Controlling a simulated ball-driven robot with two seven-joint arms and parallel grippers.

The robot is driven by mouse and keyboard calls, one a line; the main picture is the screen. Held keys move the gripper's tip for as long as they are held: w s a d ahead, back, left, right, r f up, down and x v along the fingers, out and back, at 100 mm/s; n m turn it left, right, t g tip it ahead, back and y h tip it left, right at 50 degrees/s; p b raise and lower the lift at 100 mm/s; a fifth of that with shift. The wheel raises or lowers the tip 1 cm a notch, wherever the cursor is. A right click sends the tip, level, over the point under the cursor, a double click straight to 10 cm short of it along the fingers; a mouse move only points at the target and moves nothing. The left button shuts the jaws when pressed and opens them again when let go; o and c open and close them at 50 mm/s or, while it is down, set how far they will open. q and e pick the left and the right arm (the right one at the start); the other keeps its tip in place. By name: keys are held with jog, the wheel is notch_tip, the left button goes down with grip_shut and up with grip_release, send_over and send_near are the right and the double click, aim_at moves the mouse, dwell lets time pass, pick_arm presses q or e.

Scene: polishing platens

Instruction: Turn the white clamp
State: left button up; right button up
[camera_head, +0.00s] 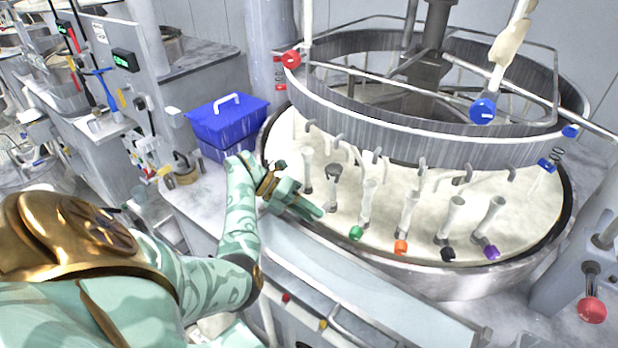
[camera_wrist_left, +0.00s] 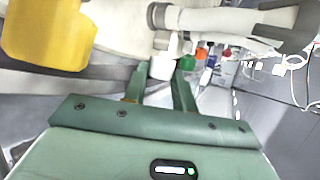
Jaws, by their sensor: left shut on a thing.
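The white clamp (camera_wrist_left: 163,67) shows in the left wrist view as a small white knob between my fingertips. My left gripper (camera_wrist_left: 161,84) is shut on it. In the head view my left gripper (camera_head: 308,207) reaches the near left edge of the round platen (camera_head: 340,185), and its fingers hide the white clamp there. To its right along the near rim are clamps with a green knob (camera_head: 356,232), an orange knob (camera_head: 400,246), a black knob (camera_head: 448,254) and a purple knob (camera_head: 491,251). My right gripper is in neither view.
A big ring (camera_head: 400,130) with blue and red knobs hangs over the platen. A blue box (camera_head: 228,122) with a white handle stands behind my left gripper. A red ball knob (camera_head: 592,307) is at the lower right. Something yellow (camera_wrist_left: 48,32) fills the wrist view's upper left.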

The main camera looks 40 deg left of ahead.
pick_arm(q)
jog(key=shift+f, duration=0.1)
jog(key=o, duration=1)
jog(key=shift+d, duration=0.1)
